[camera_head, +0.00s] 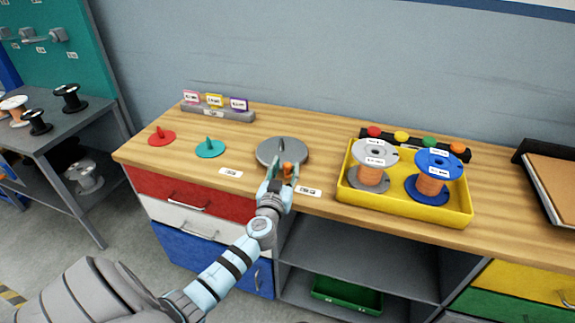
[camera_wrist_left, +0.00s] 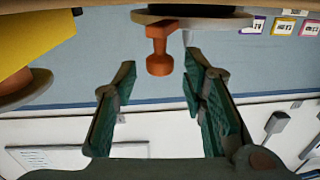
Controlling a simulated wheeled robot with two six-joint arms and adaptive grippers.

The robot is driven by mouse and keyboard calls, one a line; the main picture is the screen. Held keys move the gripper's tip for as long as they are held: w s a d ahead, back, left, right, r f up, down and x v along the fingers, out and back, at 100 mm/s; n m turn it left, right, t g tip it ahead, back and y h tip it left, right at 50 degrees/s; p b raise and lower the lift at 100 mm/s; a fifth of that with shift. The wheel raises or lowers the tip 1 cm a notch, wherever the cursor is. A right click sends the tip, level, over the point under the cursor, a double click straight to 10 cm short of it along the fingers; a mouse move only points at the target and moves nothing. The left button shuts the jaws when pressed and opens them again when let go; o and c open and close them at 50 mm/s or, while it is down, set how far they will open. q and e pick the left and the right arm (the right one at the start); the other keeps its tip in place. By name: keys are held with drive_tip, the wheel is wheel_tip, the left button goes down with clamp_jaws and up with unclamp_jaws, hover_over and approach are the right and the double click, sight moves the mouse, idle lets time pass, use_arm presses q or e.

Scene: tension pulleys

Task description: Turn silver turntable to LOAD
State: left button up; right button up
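The silver turntable (camera_head: 268,153) lies flat on the wooden worktop, with a dark upright fin (camera_head: 281,146) on top. An orange knob (camera_head: 288,168) sits at its front edge; the knob also shows in the left wrist view (camera_wrist_left: 159,50), beside the turntable's rim (camera_wrist_left: 215,20). My left gripper (camera_head: 282,174) is at this front edge. In the wrist view its green-padded fingers are spread, with the knob between the tip lines and no clear contact. White labels (camera_head: 231,173) (camera_head: 308,191) flank it on the worktop's front; their text is too small to read. My right gripper is out of view.
A teal disc (camera_head: 210,150) and a red disc (camera_head: 161,138) lie left of the turntable. A yellow tray (camera_head: 405,207) with a silver spool (camera_head: 375,160) and a blue spool (camera_head: 436,170) stands close on the right. A grey label stand (camera_head: 220,113) is behind.

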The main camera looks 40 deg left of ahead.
use_arm(q)
drive_tip(key=shift+x, duration=1.15)
clamp_jaws()
